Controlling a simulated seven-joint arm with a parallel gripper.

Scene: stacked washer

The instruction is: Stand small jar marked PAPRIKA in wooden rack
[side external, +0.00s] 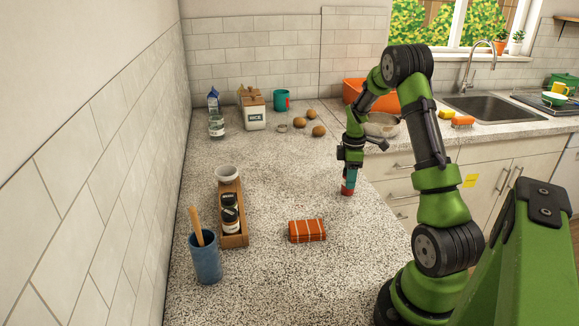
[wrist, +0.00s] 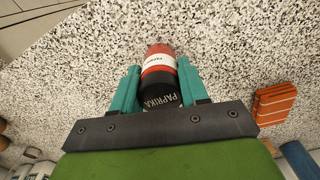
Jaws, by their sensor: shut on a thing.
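The small paprika jar (wrist: 158,70) has a dark lid lettered PAPRIKA, a white label and a red body. My gripper (wrist: 158,82) is shut on it, with a teal finger on each side. In the side view the jar (side external: 347,188) is upright below my gripper (side external: 349,174), at the counter's right part. I cannot tell whether its base touches the counter. The wooden rack (side external: 235,240) lies to the left, well apart from my gripper. A dark-lidded jar (side external: 231,215) stands in it.
A blue cup (side external: 205,262) with a wooden utensil stands left of the rack. The counter's middle is clear.

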